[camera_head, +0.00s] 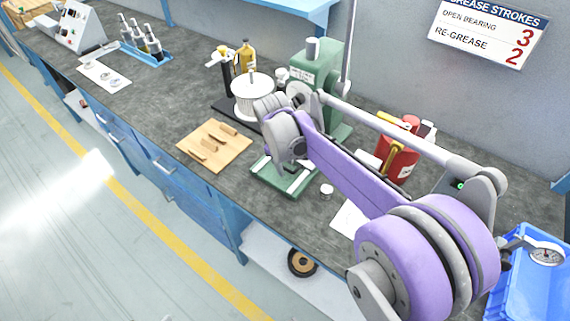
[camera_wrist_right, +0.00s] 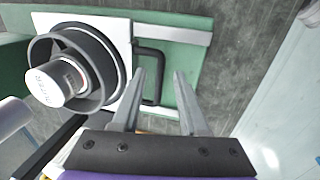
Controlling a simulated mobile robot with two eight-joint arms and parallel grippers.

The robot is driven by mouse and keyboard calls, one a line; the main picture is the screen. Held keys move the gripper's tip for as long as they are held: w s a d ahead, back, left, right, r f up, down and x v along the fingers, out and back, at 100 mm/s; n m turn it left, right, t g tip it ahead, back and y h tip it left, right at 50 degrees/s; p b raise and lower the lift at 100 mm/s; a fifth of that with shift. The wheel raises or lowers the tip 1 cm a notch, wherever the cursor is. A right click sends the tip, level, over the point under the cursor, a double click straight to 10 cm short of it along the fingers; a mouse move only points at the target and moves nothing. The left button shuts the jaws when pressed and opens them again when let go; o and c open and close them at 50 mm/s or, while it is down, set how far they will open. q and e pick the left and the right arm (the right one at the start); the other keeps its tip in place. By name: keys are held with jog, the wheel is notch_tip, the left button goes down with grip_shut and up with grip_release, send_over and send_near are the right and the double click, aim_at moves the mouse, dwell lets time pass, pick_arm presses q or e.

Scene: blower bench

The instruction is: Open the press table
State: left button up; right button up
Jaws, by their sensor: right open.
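The green press (camera_head: 325,75) stands at the back of the bench, and its green base (camera_head: 268,180) with pale strips reaches toward the front edge. My right arm comes in from the right and its wrist covers part of the press, hiding the press table in the head view. In the right wrist view, a white plate (camera_wrist_right: 122,45) with a dark handle (camera_wrist_right: 160,88) lies over the green base. My right gripper (camera_wrist_right: 160,75) is open, its fingers on either side of the handle bar in the picture. I cannot tell whether they touch it. My left gripper is not in view.
A wooden board (camera_head: 215,160) with small pieces lies left of the press. A white spool (camera_head: 252,95) stands behind it. A red can (camera_head: 400,160) is to the right, and a blue tray (camera_head: 530,285) with a gauge is at the far right. A small white cup (camera_head: 327,192) stands near the base.

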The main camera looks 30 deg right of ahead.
jog(key=shift+f, duration=0.1)
grip_shut()
dwell(1.4)
